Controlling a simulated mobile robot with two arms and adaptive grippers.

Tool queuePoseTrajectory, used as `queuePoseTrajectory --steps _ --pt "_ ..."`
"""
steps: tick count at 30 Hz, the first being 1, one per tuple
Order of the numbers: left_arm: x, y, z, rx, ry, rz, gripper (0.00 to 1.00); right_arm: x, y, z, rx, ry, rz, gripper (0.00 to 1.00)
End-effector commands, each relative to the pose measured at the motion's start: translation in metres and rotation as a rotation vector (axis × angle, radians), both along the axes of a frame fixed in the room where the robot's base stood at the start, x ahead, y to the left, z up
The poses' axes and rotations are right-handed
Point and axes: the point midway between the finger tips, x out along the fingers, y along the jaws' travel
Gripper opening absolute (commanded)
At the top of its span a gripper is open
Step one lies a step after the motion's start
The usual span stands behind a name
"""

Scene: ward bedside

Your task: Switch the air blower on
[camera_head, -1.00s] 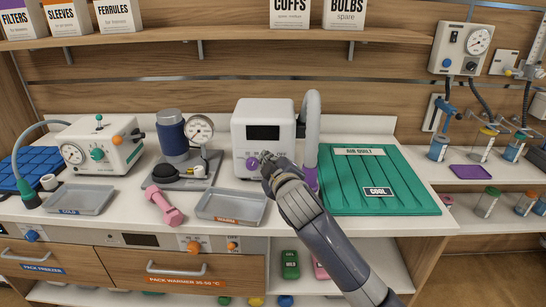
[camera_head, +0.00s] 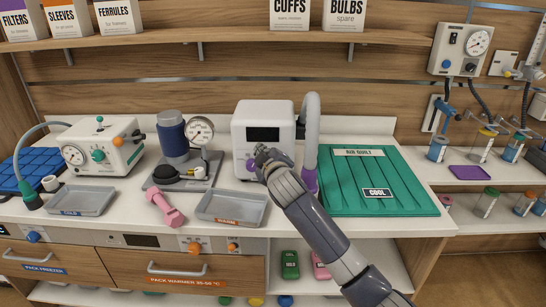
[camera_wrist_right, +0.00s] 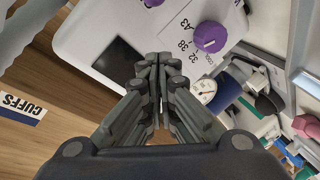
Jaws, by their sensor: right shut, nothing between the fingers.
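The air blower (camera_head: 250,112) is a white box with a dark, blank display (camera_head: 263,134), standing at the back of the counter. Its purple knob (camera_wrist_right: 210,37) shows clearly in the wrist view, with printed numbers beside it; in the head view my gripper is close in front of it. A grey hose (camera_head: 312,130) rises from its right side. My right gripper (camera_head: 262,152) is shut and empty in front of the blower's face. In the right wrist view its closed fingertips (camera_wrist_right: 152,60) lie between the display and the knob, apart from the knob. My left gripper is out of view.
A green air quilt (camera_head: 350,185) lies right of the blower. Left of it are a gauge pump (camera_head: 172,135), a pink dumbbell (camera_head: 165,208), a grey warm tray (camera_head: 232,219) and another white device (camera_head: 85,135). A shelf (camera_head: 200,38) runs above.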

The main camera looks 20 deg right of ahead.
Motion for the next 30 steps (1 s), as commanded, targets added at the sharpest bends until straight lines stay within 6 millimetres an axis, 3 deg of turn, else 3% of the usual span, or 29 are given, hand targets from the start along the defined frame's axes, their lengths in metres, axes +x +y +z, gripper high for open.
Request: queuePoseTrajectory --steps 6,15,30 --pt "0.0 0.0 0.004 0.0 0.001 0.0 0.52 0.026 0.0 -0.004 -0.001 0.001 -0.001 0.0" --pt "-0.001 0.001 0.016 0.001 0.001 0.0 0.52 0.008 -0.026 -0.024 -0.001 0.0 0.0 0.0" --pt "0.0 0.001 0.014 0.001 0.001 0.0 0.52 0.008 -0.029 -0.027 -0.001 -0.002 0.0 0.0"
